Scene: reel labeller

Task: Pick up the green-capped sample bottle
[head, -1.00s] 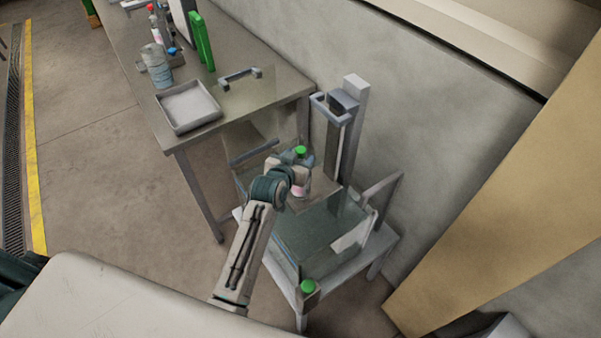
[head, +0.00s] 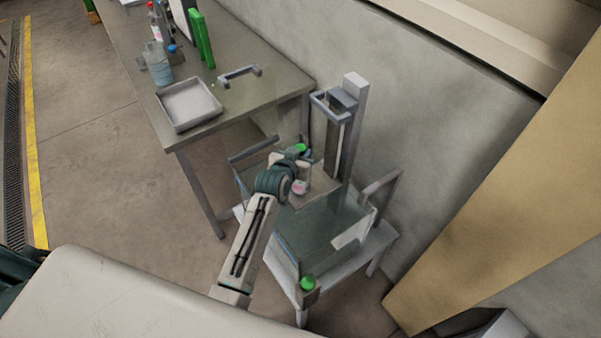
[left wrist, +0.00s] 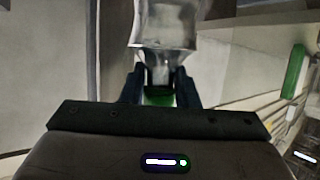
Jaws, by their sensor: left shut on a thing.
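The green-capped sample bottle (head: 301,187) has a clear body with a pinkish label and stands out just above the small machine's platform in the head view. I cannot tell whether its base touches the platform. In the left wrist view its clear body (left wrist: 163,25) lies beyond the fingertips, and its green cap (left wrist: 158,97) sits between the fingers, close to the palm. My left gripper (left wrist: 160,80) is shut on the bottle around its neck and cap. In the head view the left gripper (head: 298,158) partly hides the bottle. My right gripper is not in view.
A grey upright post (head: 350,125) with a bracket stands close behind the bottle. Glassy guards and a green button (head: 307,283) are at the front of the machine. A bench at the left holds a tray (head: 190,104) and a jug (head: 158,65).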

